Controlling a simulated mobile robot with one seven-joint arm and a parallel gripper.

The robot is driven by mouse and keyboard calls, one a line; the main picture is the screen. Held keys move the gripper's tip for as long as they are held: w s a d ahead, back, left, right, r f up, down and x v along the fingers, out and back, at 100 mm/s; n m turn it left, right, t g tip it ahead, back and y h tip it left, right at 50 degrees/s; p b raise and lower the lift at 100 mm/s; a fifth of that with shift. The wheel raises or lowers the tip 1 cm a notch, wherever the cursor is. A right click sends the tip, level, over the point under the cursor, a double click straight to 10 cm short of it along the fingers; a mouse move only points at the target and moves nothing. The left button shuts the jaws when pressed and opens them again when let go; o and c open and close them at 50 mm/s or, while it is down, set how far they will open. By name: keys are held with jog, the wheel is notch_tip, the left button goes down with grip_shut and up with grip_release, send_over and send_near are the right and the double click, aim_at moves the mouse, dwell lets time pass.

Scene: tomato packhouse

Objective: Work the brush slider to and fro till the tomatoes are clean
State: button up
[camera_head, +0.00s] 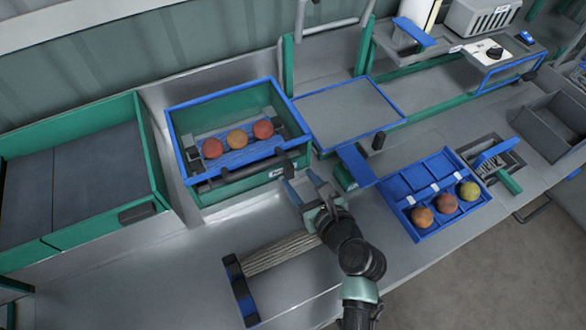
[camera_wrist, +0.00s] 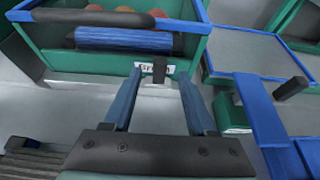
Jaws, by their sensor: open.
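Three tomatoes, red and orange, lie in a row in the green wash box (camera_head: 240,184) with a blue rim; the middle tomato (camera_head: 237,139) is more orange. In the wrist view, a blue brush roller (camera_wrist: 122,40) shows beside the tomatoes, and the black handle (camera_wrist: 160,69) appears between the fingertips. My gripper (camera_head: 300,181) is open and empty, in front of the box's right front corner. Contact with the handle is not visible.
A blue tray (camera_head: 404,203) with three tomatoes stands to the right. A ribbed roller bed (camera_head: 278,252) with a blue end lies below my gripper. A grey blue-edged panel (camera_head: 350,112) adjoins the box. A green bin (camera_head: 100,215) stands left.

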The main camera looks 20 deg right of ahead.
aim_at(290, 169)
jog(key=shift+x, duration=2.3)
grip_shut()
